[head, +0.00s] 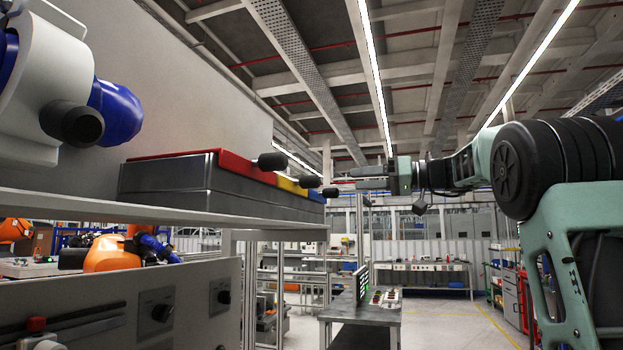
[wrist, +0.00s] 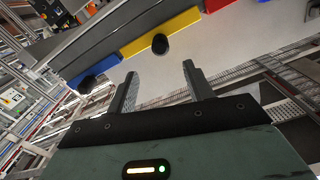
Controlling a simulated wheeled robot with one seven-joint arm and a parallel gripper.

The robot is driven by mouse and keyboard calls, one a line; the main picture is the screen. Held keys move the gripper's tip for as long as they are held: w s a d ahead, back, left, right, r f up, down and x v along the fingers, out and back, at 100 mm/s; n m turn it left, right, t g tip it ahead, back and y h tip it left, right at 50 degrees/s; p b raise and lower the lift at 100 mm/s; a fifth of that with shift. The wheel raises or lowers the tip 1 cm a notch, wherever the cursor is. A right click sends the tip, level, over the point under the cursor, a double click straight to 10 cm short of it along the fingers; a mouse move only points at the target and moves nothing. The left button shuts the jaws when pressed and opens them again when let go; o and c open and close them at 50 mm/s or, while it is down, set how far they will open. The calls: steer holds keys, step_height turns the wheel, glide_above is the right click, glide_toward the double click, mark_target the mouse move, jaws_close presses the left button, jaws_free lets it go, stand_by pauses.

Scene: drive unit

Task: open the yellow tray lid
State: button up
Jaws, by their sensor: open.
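The yellow tray lid (head: 291,186) is a strip between a red and a blue one on a grey box on the shelf at left. Its black knob (head: 310,181) sticks out toward the right. My gripper (head: 343,179) is to the right of that knob, its fingers pointing left at the row. In the wrist view, the yellow lid (wrist: 162,33) is above the fingers, and its knob (wrist: 160,45) lies ahead of the gap between the fingertips (wrist: 160,72). The gripper is open and empty, apart from the knob. The lid looks shut.
The red lid (head: 233,164) and blue lid (head: 316,196) adjoin the yellow one, each with its own black knob. The shelf edge (head: 200,213) runs below the box. A blue and white robot arm (head: 60,90) is at upper left. The space around my gripper is clear.

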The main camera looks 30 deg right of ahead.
mark_target(320, 181)
steer(key=p+x, duration=0.5)
steer(key=x, duration=0.6)
steer(key=shift+w+a+r, duration=0.15)
steer(key=shift+w+a, duration=0.05)
steer(key=shift+a, duration=0.05)
steer(key=shift+p+x, duration=0.35)
steer(key=shift+x, duration=0.45)
